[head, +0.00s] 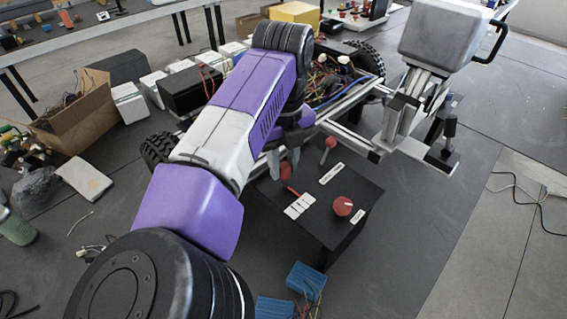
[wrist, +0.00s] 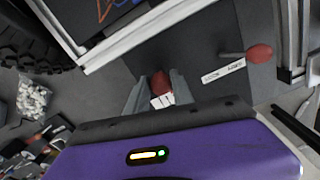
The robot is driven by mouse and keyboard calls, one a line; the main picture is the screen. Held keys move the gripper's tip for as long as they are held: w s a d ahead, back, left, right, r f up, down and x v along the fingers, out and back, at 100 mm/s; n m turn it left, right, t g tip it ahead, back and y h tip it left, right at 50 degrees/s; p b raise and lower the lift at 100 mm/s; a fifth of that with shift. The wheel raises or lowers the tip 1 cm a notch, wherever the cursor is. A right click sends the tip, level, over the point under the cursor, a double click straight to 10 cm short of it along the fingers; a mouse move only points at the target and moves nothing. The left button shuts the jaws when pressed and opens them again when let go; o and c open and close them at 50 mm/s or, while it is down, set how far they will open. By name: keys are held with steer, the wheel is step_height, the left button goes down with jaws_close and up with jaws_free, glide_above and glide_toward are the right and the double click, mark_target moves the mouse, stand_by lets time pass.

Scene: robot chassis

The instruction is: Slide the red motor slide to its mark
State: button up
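The red motor slide (head: 285,172) sits on the black panel (head: 325,222), at its far left part, with a white marked label (head: 299,206) beside it. My gripper (head: 284,166) is low over the panel at the slide. In the wrist view the red slide knob (wrist: 161,82) lies between the two fingers of my gripper (wrist: 160,84), with a visible gap on each side, so the gripper looks open. The white label (wrist: 162,101) shows just below the knob. The exact mark on the label is too small to make out.
A red lever knob (head: 330,142) stands at the panel's back, and it also shows in the wrist view (wrist: 260,54). A round red dial (head: 342,206) is to the right. The metal chassis frame (head: 365,140) runs behind. Blue blocks (head: 306,280) lie in front.

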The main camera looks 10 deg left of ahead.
jaws_close()
stand_by(1.1)
